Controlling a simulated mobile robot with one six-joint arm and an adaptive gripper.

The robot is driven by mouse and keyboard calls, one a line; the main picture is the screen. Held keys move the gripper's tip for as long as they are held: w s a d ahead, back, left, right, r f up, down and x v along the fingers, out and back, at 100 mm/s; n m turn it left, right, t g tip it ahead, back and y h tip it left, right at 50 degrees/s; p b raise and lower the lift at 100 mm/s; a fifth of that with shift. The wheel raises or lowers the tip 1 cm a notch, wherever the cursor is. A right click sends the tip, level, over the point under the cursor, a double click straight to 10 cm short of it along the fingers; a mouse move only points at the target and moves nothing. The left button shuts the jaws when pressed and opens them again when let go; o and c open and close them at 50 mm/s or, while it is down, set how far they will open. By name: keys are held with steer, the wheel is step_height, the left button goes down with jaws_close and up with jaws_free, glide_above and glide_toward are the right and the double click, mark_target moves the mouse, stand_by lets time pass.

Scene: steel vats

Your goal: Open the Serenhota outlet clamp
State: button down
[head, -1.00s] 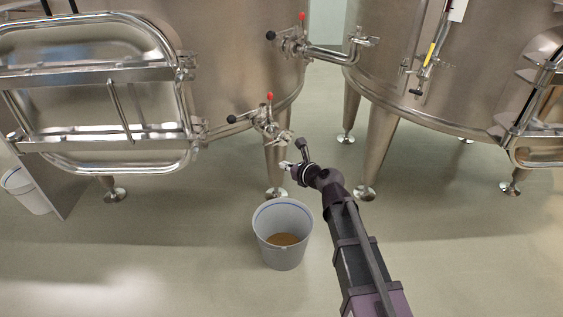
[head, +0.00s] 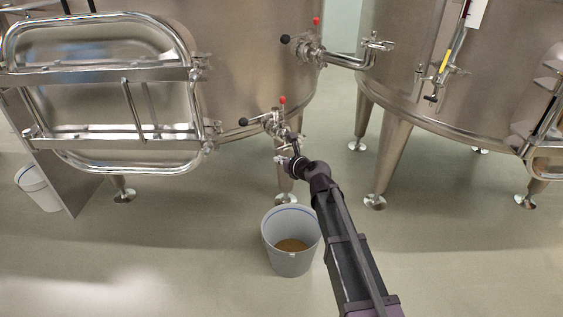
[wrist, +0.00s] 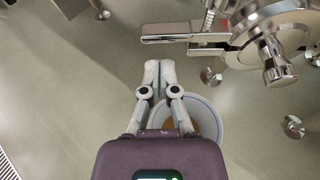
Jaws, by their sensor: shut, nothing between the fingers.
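The lower outlet fitting (head: 274,124) sits low on the left vat, with a red-tipped and a black-tipped handle. No readable name shows on it. In the wrist view the shiny fitting (wrist: 272,42) fills the upper right, with a round clamp-like body, a short spout pointing down the picture and a flat lever (wrist: 185,34) reaching left. My gripper (wrist: 160,68) is shut and empty. Its tips are below and left of the fitting in that view, apart from it.
A grey bucket (head: 276,256) with brown liquid stands on the floor below the outlet. A higher valve and pipe (head: 340,60) reach toward the right vat (head: 430,90). The left vat's hatch frame (head: 110,157) is to the left.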

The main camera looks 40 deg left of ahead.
steer(key=shift+r+p, duration=1)
steer(key=shift+r, duration=0.25)
steer(key=shift+r, duration=0.15)
steer(key=shift+r+p, duration=0.15)
steer(key=shift+p, duration=0.15)
